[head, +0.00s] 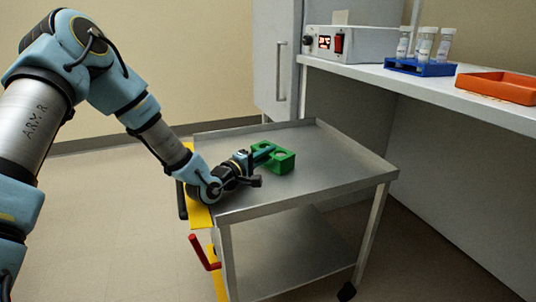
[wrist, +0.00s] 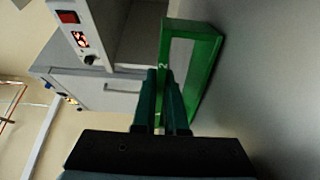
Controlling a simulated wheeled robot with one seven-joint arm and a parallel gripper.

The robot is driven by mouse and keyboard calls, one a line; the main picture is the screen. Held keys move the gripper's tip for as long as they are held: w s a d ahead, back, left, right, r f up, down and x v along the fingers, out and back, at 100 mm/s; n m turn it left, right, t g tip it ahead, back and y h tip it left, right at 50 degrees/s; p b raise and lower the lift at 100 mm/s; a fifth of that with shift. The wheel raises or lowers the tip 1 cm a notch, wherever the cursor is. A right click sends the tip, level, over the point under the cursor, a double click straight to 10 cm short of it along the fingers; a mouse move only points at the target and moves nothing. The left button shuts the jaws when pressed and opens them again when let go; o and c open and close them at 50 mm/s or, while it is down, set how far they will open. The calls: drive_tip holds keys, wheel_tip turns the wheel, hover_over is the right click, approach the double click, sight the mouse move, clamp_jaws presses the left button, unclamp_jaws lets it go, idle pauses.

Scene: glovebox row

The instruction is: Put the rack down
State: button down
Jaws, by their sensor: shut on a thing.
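A green rack (head: 274,158) is at the top of the metal cart (head: 310,187), near its middle. My gripper (head: 262,152) reaches over the cart from the left and is shut on the rack's near left wall. In the wrist view the two fingers of my gripper (wrist: 162,100) pinch a wall of the green rack (wrist: 206,75), which bears a white "2". The rack looks about level in the head view. I cannot tell whether its underside touches the cart top.
A blue rack (head: 420,68) with several capped tubes and an orange tray (head: 497,86) stand on the white bench (head: 400,78) at the right. A white device (head: 350,42) with a red display is behind. The cart top around the green rack is clear, with a raised rim.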

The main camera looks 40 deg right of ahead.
drive_tip(key=c, duration=1)
unclamp_jaws()
drive_tip(key=shift+f, duration=0.1)
drive_tip(key=shift+o, duration=0.2)
drive_tip(key=shift+r, duration=0.2)
drive_tip(key=a, duration=0.4)
drive_tip(key=s+a, duration=0.1)
drive_tip(key=a, duration=0.3)
drive_tip(key=a+p, duration=0.1)
drive_tip(key=a, duration=0.3)
drive_tip(key=shift+s, duration=0.25)
